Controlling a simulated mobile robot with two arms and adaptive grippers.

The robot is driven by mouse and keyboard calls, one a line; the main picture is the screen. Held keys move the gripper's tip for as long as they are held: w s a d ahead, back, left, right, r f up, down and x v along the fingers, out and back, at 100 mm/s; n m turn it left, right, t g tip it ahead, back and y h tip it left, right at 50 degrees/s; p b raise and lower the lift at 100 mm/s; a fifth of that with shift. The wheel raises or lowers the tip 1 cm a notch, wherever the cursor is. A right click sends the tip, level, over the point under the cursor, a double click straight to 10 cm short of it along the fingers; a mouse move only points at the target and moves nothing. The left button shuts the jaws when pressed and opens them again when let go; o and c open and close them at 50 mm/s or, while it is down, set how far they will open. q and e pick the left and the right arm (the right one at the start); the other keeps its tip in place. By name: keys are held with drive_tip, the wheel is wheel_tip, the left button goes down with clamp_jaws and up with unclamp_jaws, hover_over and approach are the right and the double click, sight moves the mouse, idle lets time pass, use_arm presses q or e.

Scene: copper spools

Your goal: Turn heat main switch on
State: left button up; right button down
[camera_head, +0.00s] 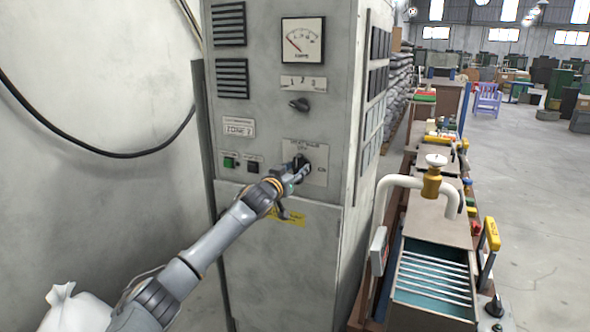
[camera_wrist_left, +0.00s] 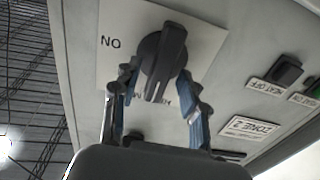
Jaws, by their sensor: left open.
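The heat main switch (camera_head: 299,160) is a black rotary knob on a pale label plate on the grey cabinet's front. In the left wrist view the knob (camera_wrist_left: 165,58) shows large, its grip bar close to vertical in the picture, with the inverted "ON" mark to its left. My left gripper (camera_head: 297,175) is at the switch in the head view and covers part of it. In the wrist view its open fingers (camera_wrist_left: 160,82) stand on either side of the knob's lower end. Whether a fingertip touches the knob is unclear. My right gripper is not in view.
The cabinet (camera_head: 260,260) also carries a gauge (camera_head: 303,40), a smaller selector knob (camera_head: 299,104), a green button (camera_head: 229,162) and a black button (camera_head: 253,167). A workbench line with a white pipe (camera_head: 400,182) stands to the right. Open floor lies beyond.

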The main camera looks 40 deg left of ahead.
use_arm(q)
clamp_jaws()
drive_tip(key=shift+m, duration=0.4)
drive_tip(key=m+p, duration=0.1)
drive_tip(key=m, duration=0.2)
drive_tip(key=shift+d+m+p, duration=0.15)
drive_tip(key=shift+m+p, duration=0.15)
drive_tip(key=shift+p, duration=0.05)
drive_tip(key=m, duration=0.2)
drive_tip(key=m+p, duration=0.1)
drive_tip(key=m, duration=0.1)
drive_tip(key=shift+w+d+f+m, duration=0.1)
drive_tip(key=shift+d+m, duration=0.05)
drive_tip(key=shift+m, duration=0.15)
drive_tip(key=shift+d+f+m+p, duration=0.15)
drive_tip(key=shift+m+p, duration=0.15)
drive_tip(key=shift+m, duration=1.2)
drive_tip(key=shift+a+f+m+p, duration=0.1)
drive_tip(key=shift+m+p, duration=0.15)
drive_tip(key=shift+m, duration=1.25)
drive_tip(key=shift+d+f+m+p, duration=0.15)
drive_tip(key=shift+m+p, duration=0.15)
drive_tip(key=shift+m, duration=1.2)
